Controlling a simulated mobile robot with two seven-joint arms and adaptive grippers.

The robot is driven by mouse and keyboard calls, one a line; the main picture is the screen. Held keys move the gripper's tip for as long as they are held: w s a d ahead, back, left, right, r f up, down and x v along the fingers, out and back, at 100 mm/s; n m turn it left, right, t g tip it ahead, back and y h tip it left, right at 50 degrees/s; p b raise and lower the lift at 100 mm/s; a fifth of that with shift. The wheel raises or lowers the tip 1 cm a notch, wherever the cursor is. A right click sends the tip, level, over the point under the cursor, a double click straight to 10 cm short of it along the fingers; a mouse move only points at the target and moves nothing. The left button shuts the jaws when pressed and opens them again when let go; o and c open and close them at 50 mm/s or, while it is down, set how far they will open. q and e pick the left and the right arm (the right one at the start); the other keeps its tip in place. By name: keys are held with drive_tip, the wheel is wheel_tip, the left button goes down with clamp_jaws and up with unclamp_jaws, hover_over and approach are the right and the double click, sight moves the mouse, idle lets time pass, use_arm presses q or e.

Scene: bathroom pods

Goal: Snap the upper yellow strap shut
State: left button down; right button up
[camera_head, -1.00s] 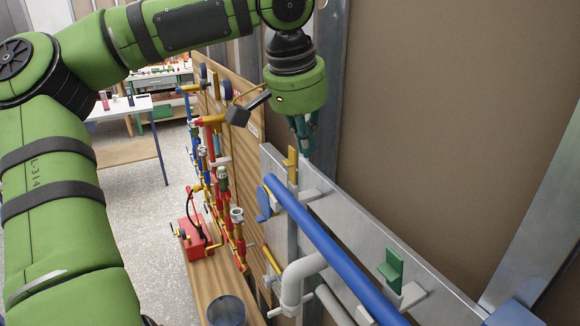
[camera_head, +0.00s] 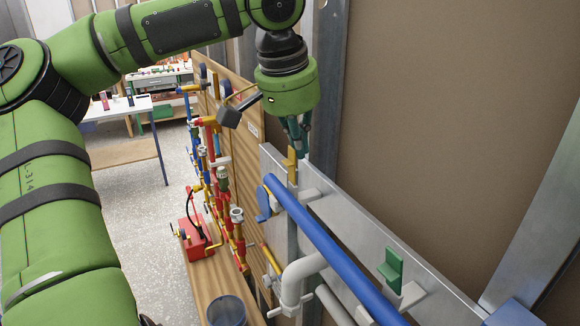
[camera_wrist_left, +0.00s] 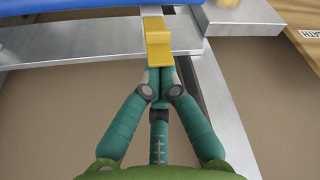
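The upper yellow strap (camera_head: 291,168) stands up from the grey metal rail, beside the upper end of the blue pipe (camera_head: 325,240). In the left wrist view the yellow strap (camera_wrist_left: 158,42) is a stepped block, just beyond my fingertips. My left gripper (camera_head: 303,153) points down, close behind the strap on the wall side. In the left wrist view the teal fingers of the left gripper (camera_wrist_left: 160,82) come together at the tips, with nothing seen between them. I cannot tell whether they touch the strap. My right gripper is not in view.
A green strap (camera_head: 391,268) stands upright lower along the metal rail (camera_head: 350,222). Grey pipes (camera_head: 297,280) run below the blue pipe. A brown wall panel (camera_head: 450,130) is close on the right. A wooden board with coloured pipes (camera_head: 228,180) and a red box (camera_head: 196,240) are at left.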

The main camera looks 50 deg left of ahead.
use_arm(q)
drive_tip(key=shift+s+a, duration=0.25)
drive_tip(key=shift+s, duration=0.6)
drive_tip(key=shift+s+a, duration=0.2)
drive_tip(key=shift+s, duration=0.6)
drive_tip(key=shift+s+a+f+b, duration=0.1)
drive_tip(key=shift+s+f+b, duration=0.25)
drive_tip(key=shift+f+b, duration=0.25)
drive_tip(key=shift+s+a+f+b, duration=0.1)
drive_tip(key=shift+s+f+b, duration=0.2)
drive_tip(key=shift+f+b, duration=0.35)
drive_tip(key=shift+s+a+f+b, duration=0.1)
drive_tip(key=shift+s+f+b, duration=0.3)
drive_tip(key=shift+f, duration=0.35)
drive_tip(key=shift+w+r, duration=0.1)
drive_tip(key=s+a+r+p, duration=0.1)
drive_tip(key=s+r+p, duration=0.3)
drive_tip(key=r, duration=0.2)
